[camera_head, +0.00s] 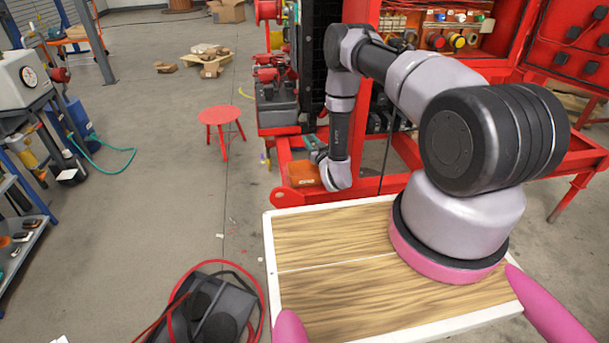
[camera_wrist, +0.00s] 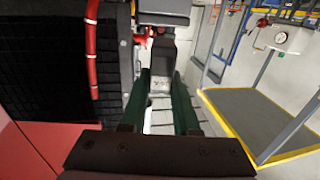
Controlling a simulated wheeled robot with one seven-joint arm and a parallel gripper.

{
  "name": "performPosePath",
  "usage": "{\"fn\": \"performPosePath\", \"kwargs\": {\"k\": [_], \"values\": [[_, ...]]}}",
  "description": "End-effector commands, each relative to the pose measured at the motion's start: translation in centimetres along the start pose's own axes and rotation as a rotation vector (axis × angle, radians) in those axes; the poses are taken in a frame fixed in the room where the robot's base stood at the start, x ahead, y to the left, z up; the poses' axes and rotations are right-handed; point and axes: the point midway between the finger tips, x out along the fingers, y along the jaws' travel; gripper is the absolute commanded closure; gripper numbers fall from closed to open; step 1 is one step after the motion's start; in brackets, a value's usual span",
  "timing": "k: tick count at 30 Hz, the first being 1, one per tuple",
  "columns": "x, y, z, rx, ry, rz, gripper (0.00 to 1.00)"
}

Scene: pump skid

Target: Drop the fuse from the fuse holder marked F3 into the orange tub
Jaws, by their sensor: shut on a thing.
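In the wrist view my gripper (camera_wrist: 160,88) has two dark green fingers, shut on a small pale grey block with dark marks. It looks like the fuse (camera_wrist: 160,84), but I cannot read a mark on it. A dark grey block (camera_wrist: 163,12) shows just beyond it; I cannot tell whether the two touch. In the head view my arm reaches down to the red skid, and the gripper is hidden or too small to make out. An orange box (camera_head: 306,174), possibly the orange tub, sits beside my wrist on the skid. I cannot make out the F3 mark.
The red skid frame (camera_head: 375,186) and a black ribbed panel (camera_wrist: 50,60) stand close to my arm. A red stool (camera_head: 220,115) stands on open floor to the left. In the wrist view, a yellow-edged platform (camera_wrist: 265,115) with rails is at right.

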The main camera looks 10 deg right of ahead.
Motion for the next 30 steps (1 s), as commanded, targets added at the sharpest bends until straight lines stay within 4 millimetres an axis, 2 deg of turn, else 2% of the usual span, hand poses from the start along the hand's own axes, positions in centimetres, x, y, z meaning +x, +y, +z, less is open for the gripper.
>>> {"fn": "performPosePath", "kwargs": {"k": [13, 26, 27, 29, 30], "values": [[-0.1, 0.0, 4.8, 0.0, -0.001, 0.0, 1.0], [0.0, 0.0, 5.5, 0.0, 0.0, 0.0, 1.0], [0.0, 0.0, 5.5, 0.0, 0.0, 0.0, 0.56], [0.0, 0.0, 5.5, 0.0, 0.0, 0.0, 0.36], [0.0, 0.0, 5.5, 0.0, 0.0, 0.0, 0.36]]}}
